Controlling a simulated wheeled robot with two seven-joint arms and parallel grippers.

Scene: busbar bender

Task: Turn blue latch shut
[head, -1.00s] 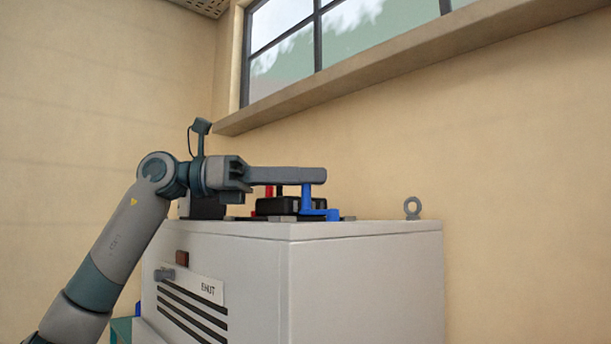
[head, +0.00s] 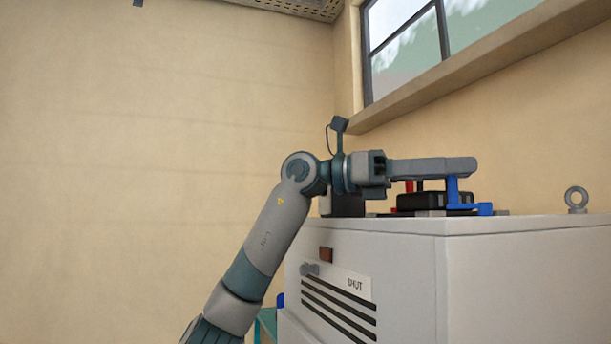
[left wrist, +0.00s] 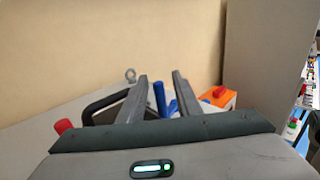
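The blue latch (head: 453,192) stands on top of the grey cabinet, with an upright post and a flat foot to its right. My left gripper (head: 474,164) reaches across the cabinet top from the left, and its fingers cover the top of the post. In the left wrist view the two fingers of my left gripper (left wrist: 160,75) are spread apart. The blue latch's post (left wrist: 159,98) shows between them, with a gap to each finger. Whether the post touches a finger elsewhere is hidden. My right gripper is not in view.
The grey cabinet (head: 390,229) carries a black clamp block (head: 420,201), a red post (head: 420,186) and a metal eye bolt (head: 576,199). A plate reading SHUT (head: 355,284) is on its front. The left wrist view shows a red knob (left wrist: 63,126) and an orange-topped box (left wrist: 219,96).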

